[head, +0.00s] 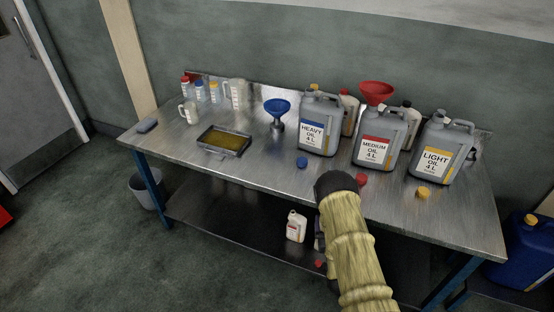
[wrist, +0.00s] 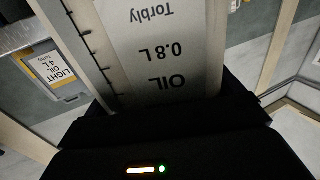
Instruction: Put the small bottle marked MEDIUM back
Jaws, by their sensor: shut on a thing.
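A small white bottle (head: 295,226) with a reddish mark on its label shows in front of the workbench in the head view, just left of my gripper (head: 319,236). My gripper is mostly hidden behind my arm. In the wrist view the held bottle (wrist: 165,50) fills the upper middle, its label upside down, reading "OIL 0.8 L Torbly". The gripper body (wrist: 170,140) is shut on it. The word MEDIUM is not visible there. A red cap (head: 319,263) shows below the gripper; what it rests on is unclear.
On the workbench (head: 240,178) stand HEAVY (head: 318,137), MEDIUM (head: 374,152) and LIGHT (head: 436,160) cans. A red funnel (head: 376,90) sits on the MEDIUM can. Small bottles stand partly hidden behind. A tray (head: 224,142), blue funnel (head: 277,108) and jugs are left.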

